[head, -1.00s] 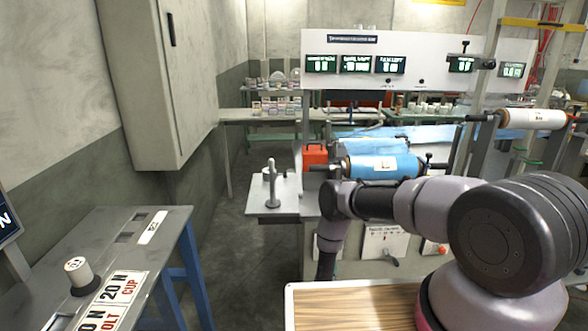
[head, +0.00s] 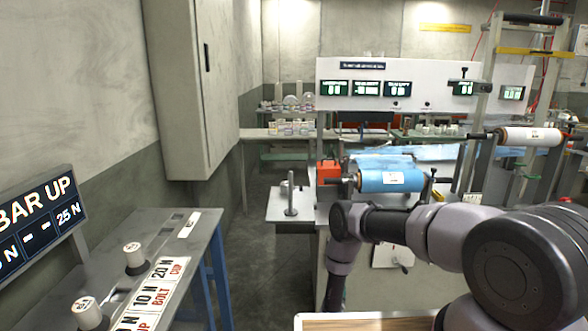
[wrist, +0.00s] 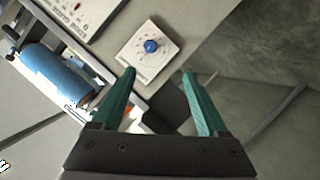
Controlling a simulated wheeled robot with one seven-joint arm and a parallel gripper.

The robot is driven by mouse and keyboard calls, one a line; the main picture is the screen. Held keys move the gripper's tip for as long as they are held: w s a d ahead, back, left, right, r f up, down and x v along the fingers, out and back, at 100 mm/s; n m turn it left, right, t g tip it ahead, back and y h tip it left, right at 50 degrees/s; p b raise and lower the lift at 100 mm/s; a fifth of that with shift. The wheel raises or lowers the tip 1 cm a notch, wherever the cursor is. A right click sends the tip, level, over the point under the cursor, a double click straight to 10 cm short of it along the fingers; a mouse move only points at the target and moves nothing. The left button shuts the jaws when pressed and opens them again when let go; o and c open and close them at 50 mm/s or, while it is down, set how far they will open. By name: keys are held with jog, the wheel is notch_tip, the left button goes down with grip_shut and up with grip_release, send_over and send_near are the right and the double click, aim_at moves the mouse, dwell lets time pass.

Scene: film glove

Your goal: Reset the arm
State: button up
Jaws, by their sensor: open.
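My arm (head: 430,228) reaches from the lower right of the head view, then bends down near the middle. My gripper (wrist: 158,72) shows in the wrist view with two green fingers spread apart and nothing between them. Past the fingertips is a white square plate with a blue knob (wrist: 152,46) on a grey machine face. The gripper is apart from it. In the head view the gripper itself is hidden below the picture's lower edge.
A grey bench (head: 150,232) with white spools (head: 133,254) and force labels stands at left, beside a "BAR UP" display (head: 40,222). The film machine with a blue roll (head: 390,180) stands ahead. A wood-topped surface (head: 360,322) is at the bottom. Floor (head: 262,240) is free between bench and machine.

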jog(key=w+a+r+m+g+y, duration=0.1)
jog(key=w+r+m, duration=0.1)
jog(key=w+r, duration=0.8)
jog(key=w+a+r+m+y, duration=0.15)
jog(key=w+r, duration=0.45)
jog(key=r, duration=0.8)
notch_tip(320, 180, up, 28)
jog(key=d+m+g+y, duration=0.2)
jog(key=s+d+r+m+g+y, duration=0.1)
jog(key=s+d+r, duration=0.1)
jog(key=s+r, duration=0.75)
jog(key=s+d+r+m+g, duration=0.1)
jog(key=s+d+r, duration=0.2)
jog(key=s+r, duration=0.7)
jog(key=s+d+r+m+g, duration=0.1)
jog(key=s+d+r, duration=0.1)
jog(key=s, duration=1.2)
jog(key=s+d+r+m, duration=0.1)
jog(key=s+d+r, duration=0.1)
jog(key=s, duration=1.2)
jog(key=shift+s+r+g, duration=0.35)
jog(key=shift+r+g, duration=0.05)
